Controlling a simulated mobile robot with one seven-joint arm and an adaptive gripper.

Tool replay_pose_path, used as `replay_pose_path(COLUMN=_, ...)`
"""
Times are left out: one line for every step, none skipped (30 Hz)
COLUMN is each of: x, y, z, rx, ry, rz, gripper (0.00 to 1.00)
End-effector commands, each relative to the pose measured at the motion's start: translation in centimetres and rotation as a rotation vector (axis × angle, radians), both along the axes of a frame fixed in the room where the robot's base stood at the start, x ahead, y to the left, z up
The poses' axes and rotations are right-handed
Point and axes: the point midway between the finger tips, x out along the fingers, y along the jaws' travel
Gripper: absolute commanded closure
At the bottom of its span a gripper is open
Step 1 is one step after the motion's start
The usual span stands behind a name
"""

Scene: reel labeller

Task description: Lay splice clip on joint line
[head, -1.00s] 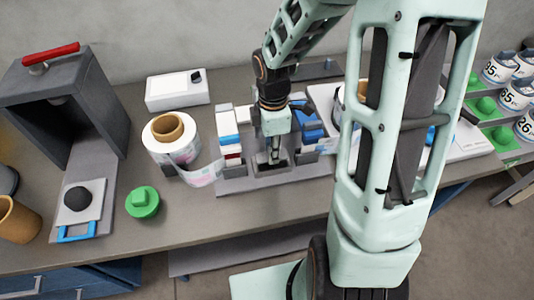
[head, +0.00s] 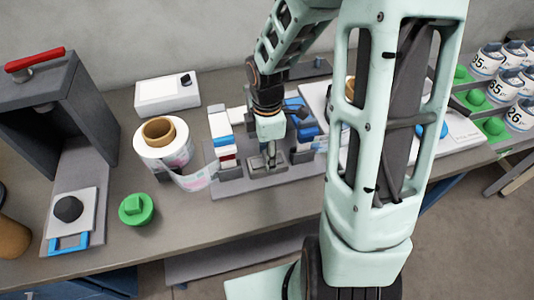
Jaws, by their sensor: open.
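My gripper (head: 269,160) points down over the middle of the grey splicing fixture (head: 300,174), just above its small central block. It is open, and its fingers are small and dark in the picture. No splice clip can be made out; the fingers and fixture parts may hide it. The joint line cannot be made out either. A label reel (head: 165,155) stands left of the fixture, and its printed web (head: 200,178) runs to the fixture's left side. Blue and white blocks (head: 222,138) stand at the fixture's left, and a blue part (head: 302,130) at its right.
A grey press with a red handle (head: 35,60) stands at the far left. A green knob (head: 136,208) sits on the bench front. A white box (head: 168,94) is at the back. My arm covers the bench right of the fixture. Printed cups (head: 488,60) stand at the far right.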

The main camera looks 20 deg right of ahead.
Motion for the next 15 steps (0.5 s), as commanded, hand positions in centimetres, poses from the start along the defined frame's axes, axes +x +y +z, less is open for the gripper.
replay_pose_path(x=0.0, y=0.0, z=0.0, rx=0.0, ry=0.0, rz=0.0, gripper=0.59)
replay_pose_path(x=0.0, y=0.0, z=0.1, rx=0.0, ry=0.0, rz=0.0, gripper=0.59)
replay_pose_path(x=0.0, y=0.0, z=0.2, rx=0.0, ry=-0.001, rz=0.0, gripper=0.59)
replay_pose_path(x=0.0, y=0.0, z=0.4, rx=0.0, ry=-0.001, rz=0.0, gripper=0.59)
replay_pose_path(x=0.0, y=0.0, z=0.6, rx=-0.001, ry=-0.002, rz=0.0, gripper=0.59)
replay_pose_path(x=0.1, y=-0.1, z=1.0, rx=-0.001, ry=-0.003, rz=0.0, gripper=0.59)
replay_pose_path(x=0.1, y=-0.1, z=1.4, rx=-0.002, ry=-0.003, rz=-0.001, gripper=0.59)
replay_pose_path(x=0.1, y=-0.1, z=1.9, rx=-0.002, ry=-0.004, rz=-0.001, gripper=0.59)
replay_pose_path(x=0.1, y=-0.1, z=2.6, rx=-0.002, ry=-0.005, rz=-0.002, gripper=0.59)
replay_pose_path(x=0.1, y=-0.1, z=3.2, rx=-0.001, ry=-0.006, rz=-0.002, gripper=0.59)
replay_pose_path(x=0.1, y=-0.1, z=3.8, rx=-0.002, ry=-0.005, rz=0.0, gripper=0.59)
replay_pose_path(x=0.2, y=-0.1, z=4.7, rx=-0.002, ry=-0.007, rz=-0.001, gripper=0.59)
replay_pose_path(x=0.1, y=-0.1, z=5.4, rx=-0.002, ry=-0.006, rz=-0.002, gripper=0.59)
replay_pose_path(x=0.2, y=-0.1, z=6.1, rx=-0.002, ry=-0.008, rz=-0.002, gripper=0.59)
replay_pose_path(x=0.2, y=-0.1, z=6.9, rx=-0.002, ry=-0.007, rz=-0.002, gripper=0.59)
